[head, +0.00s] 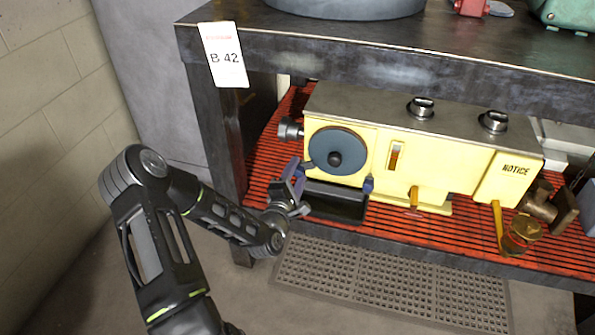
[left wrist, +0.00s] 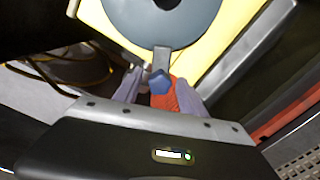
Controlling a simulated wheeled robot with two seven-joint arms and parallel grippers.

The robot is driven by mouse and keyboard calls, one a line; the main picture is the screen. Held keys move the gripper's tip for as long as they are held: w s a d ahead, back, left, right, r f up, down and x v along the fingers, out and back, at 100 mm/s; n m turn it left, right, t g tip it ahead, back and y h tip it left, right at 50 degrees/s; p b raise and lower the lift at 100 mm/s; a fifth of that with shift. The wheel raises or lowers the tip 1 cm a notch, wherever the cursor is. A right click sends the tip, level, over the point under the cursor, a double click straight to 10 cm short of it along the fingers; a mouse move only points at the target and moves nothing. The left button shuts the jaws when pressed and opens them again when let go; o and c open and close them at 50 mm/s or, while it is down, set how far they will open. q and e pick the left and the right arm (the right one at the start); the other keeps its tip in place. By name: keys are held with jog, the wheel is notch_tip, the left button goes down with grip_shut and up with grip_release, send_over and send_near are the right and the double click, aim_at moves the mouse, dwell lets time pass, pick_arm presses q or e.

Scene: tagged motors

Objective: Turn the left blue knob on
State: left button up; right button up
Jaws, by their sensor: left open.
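The yellow machine (head: 440,150) stands on the red slatted shelf under the table, with a round grey-blue disc (head: 325,146) on its front. A right blue knob (head: 368,184) shows below and to the right of the disc. The left blue knob (left wrist: 160,82) shows in the left wrist view, at the end of a short grey arm below the disc. My left gripper (head: 298,178) is at the machine's left end. In the wrist view its pale fingers (left wrist: 158,92) are open, one on each side of the left knob. I cannot tell whether they touch it. My right gripper is out of view.
The dark tabletop (head: 400,60) overhangs the machine, and its leg (head: 222,140) with the B 42 tag is close to my left arm. A black box (head: 335,203) lies below the disc. A perforated floor mat (head: 390,280) lies in front.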

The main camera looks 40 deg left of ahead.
aim_at(296, 174)
pick_arm(q)
jog(key=p+v, duration=0.1)
jog(key=v, duration=0.5)
jog(key=shift+s+f, duration=0.1)
jog(key=shift+s, duration=0.1)
jog(key=shift+s+d, duration=0.15)
jog(key=shift+s, duration=0.2)
